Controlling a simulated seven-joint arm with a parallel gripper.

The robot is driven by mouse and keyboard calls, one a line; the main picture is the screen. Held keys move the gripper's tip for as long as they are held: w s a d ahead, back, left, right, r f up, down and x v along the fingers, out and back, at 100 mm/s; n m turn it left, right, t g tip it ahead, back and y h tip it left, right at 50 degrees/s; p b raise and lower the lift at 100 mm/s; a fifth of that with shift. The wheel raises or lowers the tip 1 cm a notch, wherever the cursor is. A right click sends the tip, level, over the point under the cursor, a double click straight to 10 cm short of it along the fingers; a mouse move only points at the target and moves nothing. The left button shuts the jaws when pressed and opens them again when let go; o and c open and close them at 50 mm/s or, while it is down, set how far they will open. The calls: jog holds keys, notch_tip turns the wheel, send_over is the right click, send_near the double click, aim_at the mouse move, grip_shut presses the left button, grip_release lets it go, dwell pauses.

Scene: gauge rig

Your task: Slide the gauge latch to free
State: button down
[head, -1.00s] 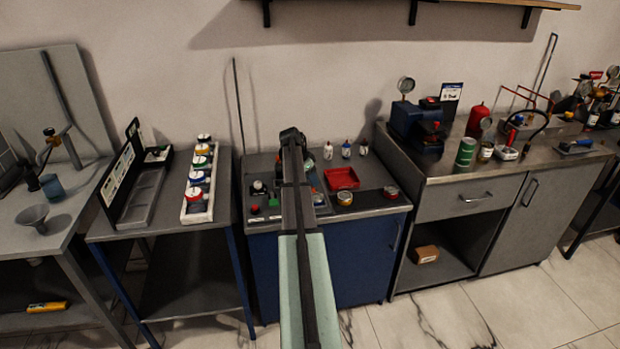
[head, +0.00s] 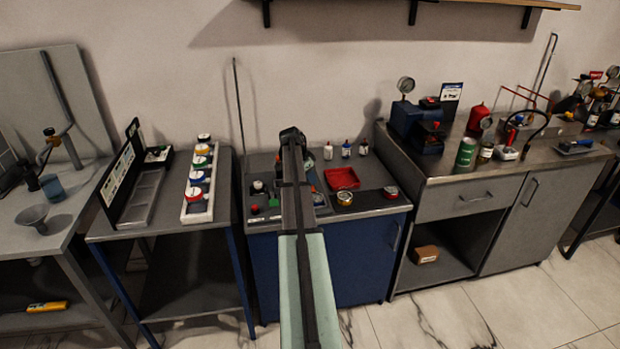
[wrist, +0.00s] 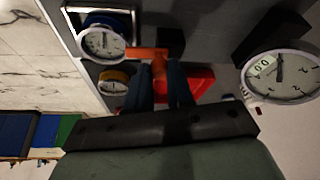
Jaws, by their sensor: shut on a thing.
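In the wrist view, an orange latch piece (wrist: 146,53) reaches from beside the blue-rimmed gauge (wrist: 103,42) to between my fingertips. My gripper (wrist: 161,72) is shut on its end, with a dark finger on each side. The gauge sits in a square-edged frame, its white dial facing the camera. In the head view, my own arm covers the gripper, the latch and most of the rig on the blue cabinet (head: 355,262).
A large gauge (wrist: 283,72) with a small display stands close on the right in the wrist view. A yellow-rimmed gauge (wrist: 113,84) lies left of my fingers. A red tray (head: 341,178) and several small bottles stand right of my arm in the head view.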

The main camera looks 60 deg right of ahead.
jog(key=shift+w+d, duration=0.85)
jog(key=c, duration=1)
grip_release()
jog(key=v, duration=1.3)
jog(key=shift+w+a+r, duration=0.1)
jog(key=shift+a+r, duration=0.05)
jog(key=shift+r, duration=0.25)
jog(key=shift+f, duration=0.1)
